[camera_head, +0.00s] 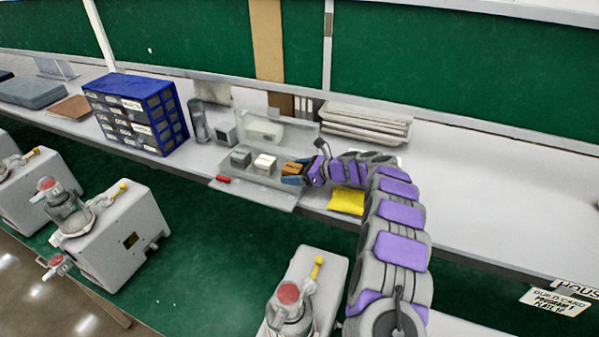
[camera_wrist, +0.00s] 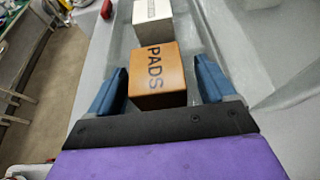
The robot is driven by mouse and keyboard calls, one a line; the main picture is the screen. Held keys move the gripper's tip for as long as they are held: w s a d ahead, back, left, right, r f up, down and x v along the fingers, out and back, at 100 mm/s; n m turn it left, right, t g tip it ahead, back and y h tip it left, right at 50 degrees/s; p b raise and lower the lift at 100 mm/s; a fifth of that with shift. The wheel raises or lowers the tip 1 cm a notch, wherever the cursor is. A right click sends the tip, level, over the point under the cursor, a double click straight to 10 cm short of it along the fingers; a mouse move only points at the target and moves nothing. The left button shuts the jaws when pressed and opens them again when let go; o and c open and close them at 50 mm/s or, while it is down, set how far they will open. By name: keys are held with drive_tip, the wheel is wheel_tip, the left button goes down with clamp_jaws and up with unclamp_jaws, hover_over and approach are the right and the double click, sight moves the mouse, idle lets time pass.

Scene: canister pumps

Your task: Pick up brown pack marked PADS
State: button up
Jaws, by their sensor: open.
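The brown pack marked PADS (camera_wrist: 157,78) sits on a grey tray surface in the wrist view, its lettering facing up. My gripper (camera_wrist: 160,85) is open, with one blue finger on each side of the pack. A narrow gap shows between the pack and each finger, wider on the right. In the head view the brown pack (camera_head: 292,168) is at the right end of a short row on the tray (camera_head: 258,190), with my gripper (camera_head: 296,176) at it. The pack's lower part is hidden by my gripper in the wrist view.
A white pack (camera_head: 265,163) and a grey pack (camera_head: 240,157) stand left of the brown one. A red object (camera_head: 223,179) lies at the tray's front edge. A yellow packet (camera_head: 346,200) lies to the right. A blue drawer cabinet (camera_head: 137,112) stands further left.

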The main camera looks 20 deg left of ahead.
drive_tip(key=shift+x, duration=0.95)
drive_tip(key=shift+s+a+r, duration=0.1)
drive_tip(key=shift+s+a, duration=0.15)
drive_tip(key=shift+c, duration=0.8)
drive_tip(key=shift+w+d, duration=0.15)
drive_tip(key=shift+d, duration=0.45)
drive_tip(key=c, duration=0.4)
drive_tip(key=shift+d+r, duration=0.1)
drive_tip(key=c, duration=0.3)
drive_tip(key=shift+c, duration=1.1)
